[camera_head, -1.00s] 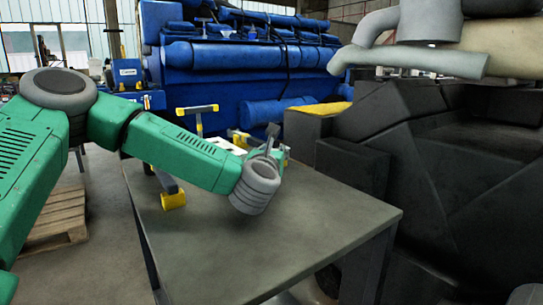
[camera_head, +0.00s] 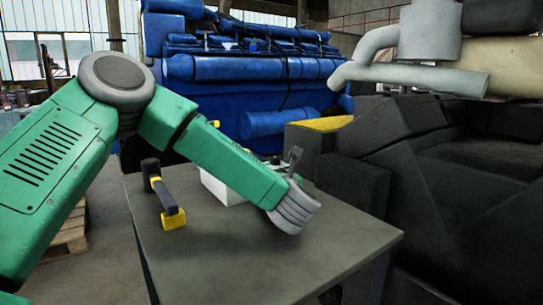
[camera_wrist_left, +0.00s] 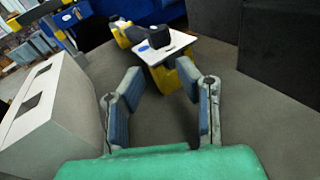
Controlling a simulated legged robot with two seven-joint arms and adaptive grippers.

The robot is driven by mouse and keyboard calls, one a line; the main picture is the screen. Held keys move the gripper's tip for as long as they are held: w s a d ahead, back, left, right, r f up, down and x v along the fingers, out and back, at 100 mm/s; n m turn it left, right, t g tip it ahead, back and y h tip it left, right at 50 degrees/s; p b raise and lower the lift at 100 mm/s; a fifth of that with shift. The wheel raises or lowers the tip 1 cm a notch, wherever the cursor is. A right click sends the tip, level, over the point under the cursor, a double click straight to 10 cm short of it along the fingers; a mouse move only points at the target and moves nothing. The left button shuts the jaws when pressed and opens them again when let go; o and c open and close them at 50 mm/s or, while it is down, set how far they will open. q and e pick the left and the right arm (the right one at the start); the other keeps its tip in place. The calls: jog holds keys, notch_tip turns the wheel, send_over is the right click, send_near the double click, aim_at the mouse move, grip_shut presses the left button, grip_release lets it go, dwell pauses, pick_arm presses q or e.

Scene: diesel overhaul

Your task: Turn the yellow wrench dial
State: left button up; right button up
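A tool with a black grip and yellow ends (camera_head: 163,195) lies on the table at its left side. In the left wrist view, a yellow device (camera_wrist_left: 187,75) carries a white plate (camera_wrist_left: 168,48) with a black knob on top (camera_wrist_left: 159,37). It is ahead of my left gripper (camera_wrist_left: 160,84), whose two fingers are apart with nothing between them. I cannot tell for sure which yellow part is the wrench dial. In the head view my left gripper (camera_head: 294,156) is mostly hidden behind its wrist, above the table. My right gripper is not seen.
A white box (camera_head: 222,188) stands on the grey table (camera_head: 300,255), partly behind my left forearm; it is close left of the gripper in the wrist view (camera_wrist_left: 45,110). A dark bulky block (camera_head: 350,180) borders the table on the right. The front of the tabletop is clear.

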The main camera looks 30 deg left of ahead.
pick_arm(q)
jog(key=shift+w+d+r+n+g+y, duration=0.3)
jog(key=shift+w+d+n+g+y, duration=0.15)
jog(key=shift+y, duration=0.25)
jog(key=shift+w+d+n+g+y, duration=0.15)
jog(key=shift+d+n+g+y, duration=0.3)
jog(key=shift+g+y, duration=0.15)
jog(key=d+n+g+y, duration=0.1)
jog(key=d+n+g, duration=0.1)
jog(key=d+r+n+g+y, duration=0.1)
jog(key=d+n+y, duration=0.1)
jog(key=d, duration=0.1)
jog(key=shift+r+g+b, duration=0.15)
jog(key=shift+g+b, duration=0.15)
jog(key=shift+g, duration=0.05)
jog(key=shift+n, duration=0.3)
jog(key=b+x, duration=0.2)
jog(key=x, duration=1.1)
jog(key=shift+a, duration=0.4)
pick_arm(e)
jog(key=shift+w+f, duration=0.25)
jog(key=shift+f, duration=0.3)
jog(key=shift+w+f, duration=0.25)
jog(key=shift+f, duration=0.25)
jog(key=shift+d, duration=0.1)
pick_arm(q)
grip_shut()
